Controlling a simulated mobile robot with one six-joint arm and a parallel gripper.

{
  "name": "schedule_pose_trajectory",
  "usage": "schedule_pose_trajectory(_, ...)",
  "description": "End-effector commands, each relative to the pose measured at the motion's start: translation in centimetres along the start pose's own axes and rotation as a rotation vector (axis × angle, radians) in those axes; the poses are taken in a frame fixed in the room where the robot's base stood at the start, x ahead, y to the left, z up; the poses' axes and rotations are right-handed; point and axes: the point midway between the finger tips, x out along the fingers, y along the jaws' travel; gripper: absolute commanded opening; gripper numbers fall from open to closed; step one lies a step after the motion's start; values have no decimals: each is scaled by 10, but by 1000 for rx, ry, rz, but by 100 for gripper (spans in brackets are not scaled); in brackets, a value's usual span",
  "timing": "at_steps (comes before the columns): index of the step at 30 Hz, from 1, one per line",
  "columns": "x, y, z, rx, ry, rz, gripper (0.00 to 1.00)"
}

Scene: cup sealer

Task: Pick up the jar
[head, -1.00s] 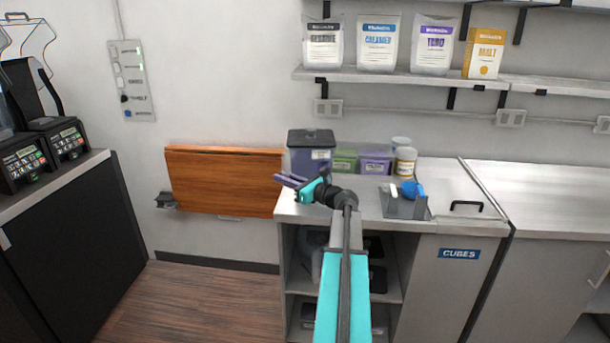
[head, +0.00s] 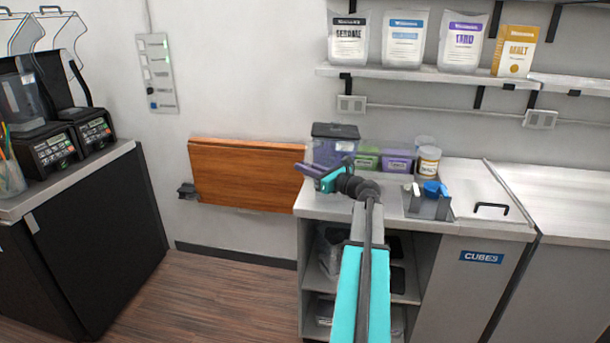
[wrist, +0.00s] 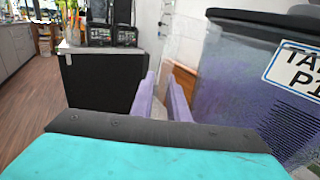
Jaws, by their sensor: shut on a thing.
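A large dark-lidded jar (head: 335,143) with purple contents stands on the counter's left end. It fills the right side of the wrist view (wrist: 245,70), with a white label beginning "TA". My gripper (head: 307,170) is low at the jar's near left side, its purple fingers pointing left in the head view. In the wrist view my gripper's fingers (wrist: 163,98) are close together, left of the jar's main body.
Green (head: 366,160) and purple (head: 398,163) tubs and a tan-labelled jar (head: 429,161) stand right of the jar. A grey holder (head: 430,207) is nearer the front. A wooden fold-down panel (head: 243,175) hangs left of the counter. Open floor (head: 220,300) lies between the counters.

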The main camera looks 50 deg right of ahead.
Motion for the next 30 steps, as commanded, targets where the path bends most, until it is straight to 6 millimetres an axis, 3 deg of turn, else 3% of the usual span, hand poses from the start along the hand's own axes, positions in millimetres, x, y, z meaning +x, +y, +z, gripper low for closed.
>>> schedule_pose_trajectory(5, -1, 2, 16, -8, -4, 0, 0)
schedule_pose_trajectory(30, -56, 75, 23, -8, -4, 0, 0)
